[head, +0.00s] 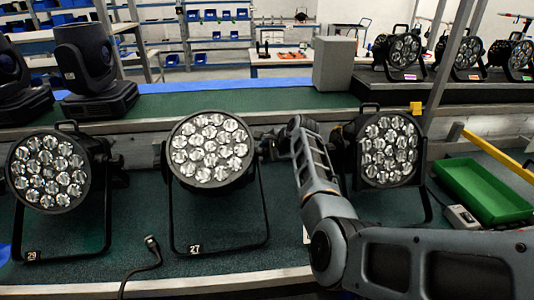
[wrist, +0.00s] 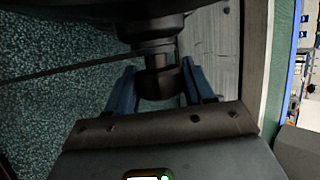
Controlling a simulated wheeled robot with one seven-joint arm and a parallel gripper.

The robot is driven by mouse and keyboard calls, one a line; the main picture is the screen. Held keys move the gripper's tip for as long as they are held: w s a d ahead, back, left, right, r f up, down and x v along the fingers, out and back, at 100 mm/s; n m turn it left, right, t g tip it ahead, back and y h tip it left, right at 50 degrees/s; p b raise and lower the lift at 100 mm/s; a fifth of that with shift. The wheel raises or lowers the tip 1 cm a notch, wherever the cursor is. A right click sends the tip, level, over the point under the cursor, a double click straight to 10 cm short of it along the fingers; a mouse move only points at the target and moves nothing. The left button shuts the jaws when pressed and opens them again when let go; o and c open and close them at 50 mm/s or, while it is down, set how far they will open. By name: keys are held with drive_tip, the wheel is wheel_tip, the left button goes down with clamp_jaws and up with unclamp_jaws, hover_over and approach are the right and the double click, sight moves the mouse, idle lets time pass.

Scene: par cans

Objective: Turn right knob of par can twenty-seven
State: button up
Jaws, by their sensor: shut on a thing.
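Par can 27 (head: 211,150) stands in the middle of the bench in the head view, a black round lamp with several clear lenses on a black yoke. Its label 27 (head: 195,250) is at the yoke's front edge. My gripper (head: 268,146) is at the right side of this can in the head view. In the wrist view, the blue fingers of my gripper (wrist: 162,84) stand on both sides of the can's dark right knob (wrist: 154,82) and are shut on it. The can's dark body fills the top of the wrist view. The knob is mostly hidden in the head view.
Par can 29 (head: 48,172) stands on the left and another par can (head: 389,150) close on the right, beside my arm. A loose black cable (head: 150,262) lies in front. A green tray (head: 484,190) is at the right. A metal rail (head: 140,128) runs behind.

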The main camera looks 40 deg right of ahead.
drive_tip(key=o, duration=1)
drive_tip(key=shift+b+v, duration=0.3)
drive_tip(key=shift+v, duration=3.55)
